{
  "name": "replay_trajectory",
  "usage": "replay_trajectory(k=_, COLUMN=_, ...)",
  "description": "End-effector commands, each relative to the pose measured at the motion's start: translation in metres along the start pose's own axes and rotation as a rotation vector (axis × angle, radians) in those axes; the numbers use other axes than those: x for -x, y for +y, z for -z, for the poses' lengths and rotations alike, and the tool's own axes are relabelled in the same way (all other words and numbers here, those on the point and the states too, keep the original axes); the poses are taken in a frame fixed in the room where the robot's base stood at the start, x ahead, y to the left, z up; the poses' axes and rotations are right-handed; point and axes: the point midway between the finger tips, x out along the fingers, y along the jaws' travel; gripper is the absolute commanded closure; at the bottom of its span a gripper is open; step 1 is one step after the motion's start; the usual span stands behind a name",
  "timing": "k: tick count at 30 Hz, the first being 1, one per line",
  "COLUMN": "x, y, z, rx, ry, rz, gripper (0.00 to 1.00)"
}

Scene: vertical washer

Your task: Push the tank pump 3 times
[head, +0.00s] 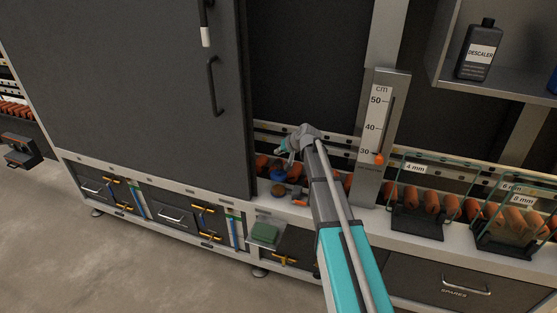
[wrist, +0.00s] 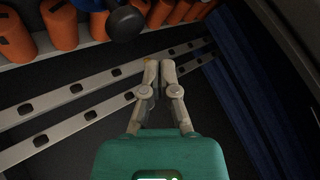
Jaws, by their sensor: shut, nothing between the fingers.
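My gripper (head: 282,149) is in the head view above the narrow shelf, at the end of my outstretched arm. In the wrist view its fingers (wrist: 159,66) are together with nothing between them. A black rounded knob (wrist: 126,23), which may be the tank pump's top, shows in the wrist view just beyond and left of the fingertips, apart from them. A blue piece (wrist: 90,4) is cut off by the top edge beside it. In the head view a blue object (head: 278,175) sits on the shelf below my gripper. The knob is not clear there.
Orange cylinders (wrist: 60,25) line the shelf close to the fingers. Metal slotted rails (wrist: 75,92) run along the dark back panel. Glass bins (head: 425,185) hold more cylinders.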

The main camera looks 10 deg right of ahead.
Motion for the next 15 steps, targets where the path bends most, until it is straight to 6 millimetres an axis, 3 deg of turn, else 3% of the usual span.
replay_trajectory(k=15, x=0.021, y=-0.015, z=0.015, rx=0.0, ry=0.0, rz=0.0, gripper=1.0)
